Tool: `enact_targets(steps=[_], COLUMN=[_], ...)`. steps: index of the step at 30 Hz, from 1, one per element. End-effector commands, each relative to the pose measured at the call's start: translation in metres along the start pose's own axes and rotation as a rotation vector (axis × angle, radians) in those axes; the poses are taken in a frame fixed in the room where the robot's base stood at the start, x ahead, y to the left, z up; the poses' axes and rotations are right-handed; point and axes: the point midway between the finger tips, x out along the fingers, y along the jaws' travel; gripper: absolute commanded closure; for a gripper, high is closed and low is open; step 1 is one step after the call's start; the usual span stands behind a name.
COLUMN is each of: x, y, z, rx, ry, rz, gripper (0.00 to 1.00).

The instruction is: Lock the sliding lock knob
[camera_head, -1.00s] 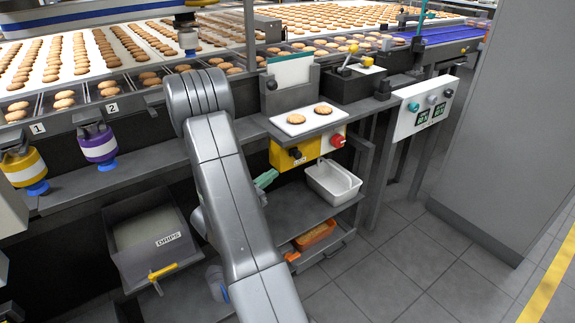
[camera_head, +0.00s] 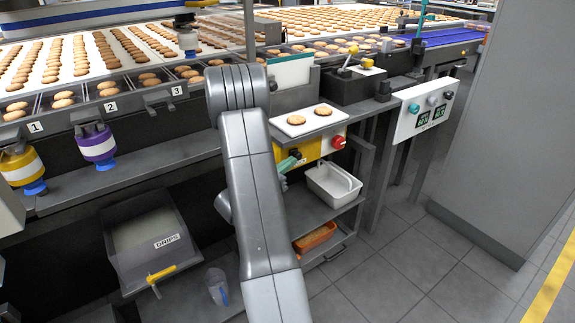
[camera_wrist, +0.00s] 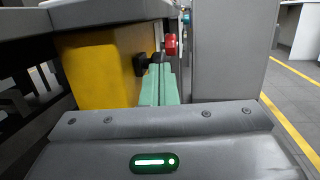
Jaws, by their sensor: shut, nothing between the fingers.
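A black knob (camera_wrist: 140,64) sticks out from the front of the yellow box (camera_wrist: 95,68); I take it for the sliding lock knob. In the head view the yellow box (camera_head: 308,151) is under the white plate, and the knob (camera_head: 296,153) is partly covered by my gripper. My gripper (camera_head: 291,160) has green fingers, shut and empty. In the wrist view the fingers (camera_wrist: 160,75) point forward, with the black knob at the left of their tips. I cannot tell whether they touch it.
A red knob (camera_head: 338,142) sits right of the yellow box; it also shows in the wrist view (camera_wrist: 171,45). A white plate with two biscuits (camera_head: 297,130) lies above. A white bin (camera_head: 334,186) and an orange tray (camera_head: 314,239) are below.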

Motion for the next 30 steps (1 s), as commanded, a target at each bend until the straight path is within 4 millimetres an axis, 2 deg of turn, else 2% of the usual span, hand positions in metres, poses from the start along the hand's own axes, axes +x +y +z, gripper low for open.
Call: enact_targets(steps=[9,12,25,30], x=[0.041,0.048,0.050,0.038], y=[-0.007,-0.008,-0.007,-0.001], z=[-0.007,-0.008,-0.007,-0.010], rx=[0.000,0.000,0.003,0.002], ry=[0.001,0.000,-0.002,-0.001], rz=[-0.004,-0.003,-0.004,-0.002], gripper=[1.00,1.00,1.00,1.00])
